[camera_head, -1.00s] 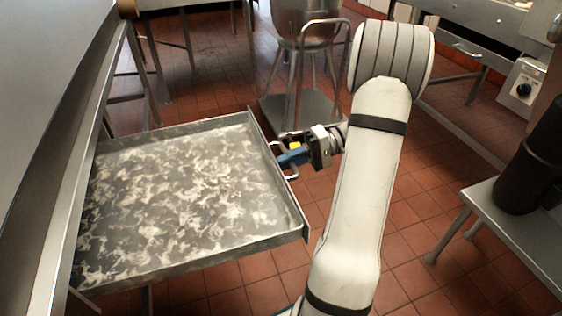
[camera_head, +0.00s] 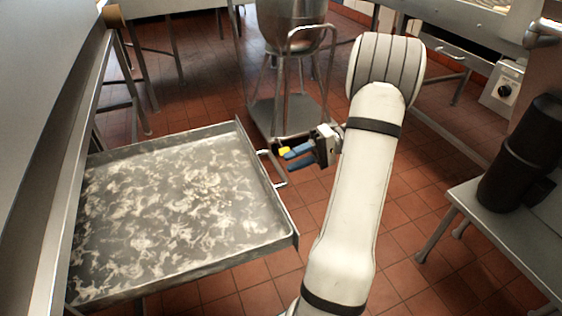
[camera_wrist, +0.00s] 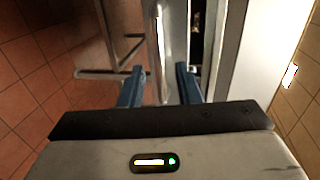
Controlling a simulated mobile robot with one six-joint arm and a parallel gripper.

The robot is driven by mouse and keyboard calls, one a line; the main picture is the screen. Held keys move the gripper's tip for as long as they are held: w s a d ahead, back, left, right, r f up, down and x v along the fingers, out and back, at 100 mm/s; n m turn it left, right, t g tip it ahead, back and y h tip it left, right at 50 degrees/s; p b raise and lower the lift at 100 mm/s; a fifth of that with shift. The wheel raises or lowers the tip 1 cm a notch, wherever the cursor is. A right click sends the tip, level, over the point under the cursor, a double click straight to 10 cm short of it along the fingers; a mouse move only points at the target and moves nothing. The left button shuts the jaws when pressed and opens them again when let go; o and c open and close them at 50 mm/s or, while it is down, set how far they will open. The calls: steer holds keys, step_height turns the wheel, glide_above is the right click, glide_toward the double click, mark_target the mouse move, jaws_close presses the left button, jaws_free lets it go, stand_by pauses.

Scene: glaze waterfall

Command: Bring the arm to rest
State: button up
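My gripper (camera_head: 287,157) is at the middle of the head view, just right of the pulled-out metal tray (camera_head: 278,238). Its two blue fingers are apart, with a yellow patch near the tip of one. The tray's bar handle (camera_head: 265,168) is left of the fingertips and looks clear of them. In the wrist view the fingers (camera_wrist: 159,84) stand apart with nothing gripped, and metal edges lie beyond them. My arm is bent, its elbow raised.
The tray holds whitish, marbled material. A trolley (camera_head: 262,112) with a metal vessel (camera_head: 285,22) stands behind the gripper. At right, dark containers (camera_head: 515,160) stand on a low metal table (camera_head: 500,225). Tiled floor (camera_head: 400,265) shows between.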

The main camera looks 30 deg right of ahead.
steer(key=v, duration=0.2)
steer(key=shift+d, duration=0.3)
steer(key=a+r+g+h+p, duration=0.1)
steer(key=a+r+p, duration=0.1)
steer(key=r, duration=0.1)
steer(key=a+r+g+h+p, duration=0.1)
steer(key=a+r+p, duration=0.4)
steer(key=shift+s+a+r+g+h, duration=0.15)
steer(key=shift+s+r+g+h, duration=0.15)
steer(key=shift+r+g+h, duration=0.1)
steer(key=s+a+r+t+h+p, duration=0.1)
steer(key=s+a+r+h+p, duration=0.2)
steer(key=r+p, duration=0.5)
steer(key=s+a+r+n+t+h+p, duration=0.1)
steer(key=s+a+r+h+p, duration=0.3)
steer(key=r+p, duration=0.4)
steer(key=s+a+r+t+h+p, duration=0.1)
steer(key=s+a+r+h+p, duration=0.3)
steer(key=a+r+p, duration=0.3)
step_height(320, 180, up, 4)
steer(key=shift+a+f+n+h+p, duration=0.1)
steer(key=shift+a+n+h+p, duration=0.25)
steer(key=shift+h, duration=0.45)
steer(key=shift+d, duration=0.1)
